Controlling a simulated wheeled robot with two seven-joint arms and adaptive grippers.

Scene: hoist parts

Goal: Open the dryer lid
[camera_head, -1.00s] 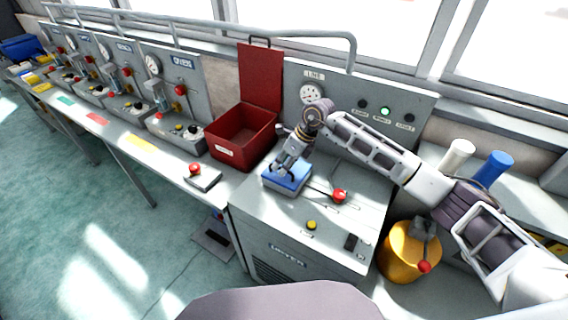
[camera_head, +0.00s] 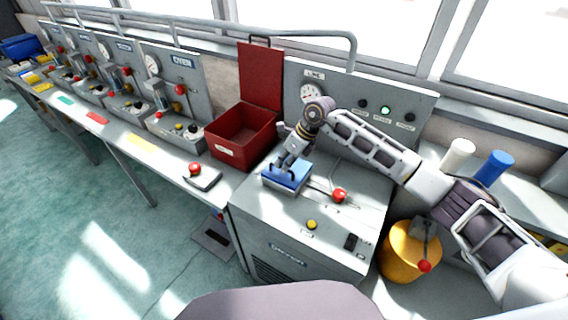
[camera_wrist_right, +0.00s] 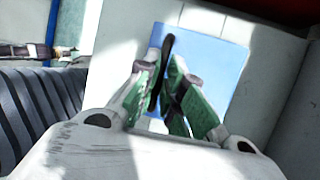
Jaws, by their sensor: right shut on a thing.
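The dryer (camera_head: 300,245) is a grey cabinet in the head view with a name label on its front. A blue lid (camera_head: 292,181) lies flat on its top, at the back left, and looks closed. In the right wrist view the blue lid (camera_wrist_right: 228,58) has a dark bar handle (camera_wrist_right: 167,50). My right gripper (camera_head: 283,170) reaches down onto the lid from above. Its green-padded fingers (camera_wrist_right: 168,95) are shut on the handle, one on each side. My left gripper is not in view.
A red-knobbed lever (camera_head: 340,195) and a yellow button (camera_head: 312,225) sit on the dryer top. An open red bin (camera_head: 232,153) with a raised lid stands left of the dryer. A yellow container (camera_head: 398,262) stands at its right. A gauge panel (camera_head: 340,95) rises behind.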

